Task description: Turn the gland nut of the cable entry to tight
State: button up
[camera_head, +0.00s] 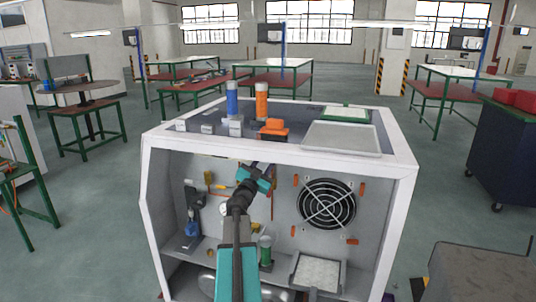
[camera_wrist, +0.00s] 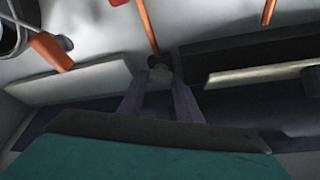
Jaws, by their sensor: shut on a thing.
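My gripper (camera_head: 264,166) reaches into the open front of the white generator housing (camera_head: 153,190), up under its top edge. In the wrist view its two purple-grey fingers (camera_wrist: 159,85) are closed around a small grey fitting (camera_wrist: 159,72), which looks like the gland nut of the cable entry. An orange cable (camera_wrist: 147,27) runs from beside this fitting. In the head view my wrist and gripper hide the fitting, and only a thin orange-brown cable (camera_head: 272,205) shows below. I cannot tell how far the nut is turned.
A round fan grille (camera_head: 327,204) with orange clips sits right of my gripper. A gauge (camera_head: 225,208), a blue-based part (camera_head: 192,228) and a green-capped cylinder (camera_head: 265,250) are close by. Blue (camera_head: 232,98) and orange (camera_head: 262,100) cylinders stand on top.

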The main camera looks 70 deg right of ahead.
jog(key=shift+w+r+m+g+y+p, duration=0.1)
jog(key=shift+m+g+y+p, duration=0.55)
jog(key=shift+m, duration=1.3)
jog(key=shift+r+m+g+y+p, duration=0.1)
jog(key=shift+m+g+y+p, duration=0.5)
jog(key=shift+m, duration=1.35)
jog(key=shift+g, duration=0.25)
jog(key=o, duration=1)
jog(key=shift+f, duration=0.1)
jog(key=shift+o, duration=0.2)
jog(key=shift+a, duration=0.1)
jog(key=b+v, duration=0.1)
jog(key=v, duration=1.2)
jog(key=shift+a+f, duration=0.2)
jog(key=shift+f, duration=0.15)
